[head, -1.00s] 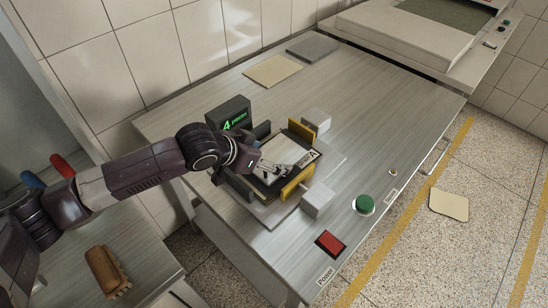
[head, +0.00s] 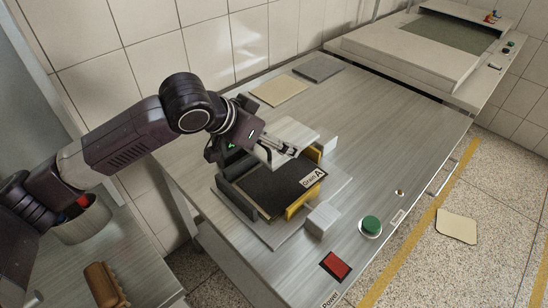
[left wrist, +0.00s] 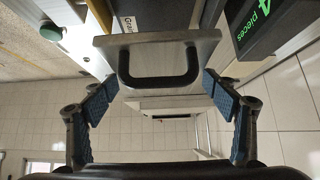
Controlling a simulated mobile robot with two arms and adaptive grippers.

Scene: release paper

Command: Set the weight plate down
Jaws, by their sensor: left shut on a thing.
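The weight plate (head: 290,132) is a pale metal slab. It hangs raised above a dark stack of sandpaper sheets (head: 265,190) labelled Grain A. In the left wrist view the plate (left wrist: 206,45) has a black handle (left wrist: 160,82) between my fingers. My left gripper (head: 284,150) is shut on the plate and sits over the back of the stack. Its blue-padded fingers flank the plate in the left wrist view (left wrist: 160,88). The exact contact is not clear. My right gripper is not in view.
Yellow guides (head: 298,205) and white blocks (head: 322,219) border the stack. A green button (head: 370,226) and a red Power switch (head: 335,266) are at the table's front. A beige sheet (head: 279,90) and a grey sheet (head: 318,68) lie at the back. The table's right part is clear.

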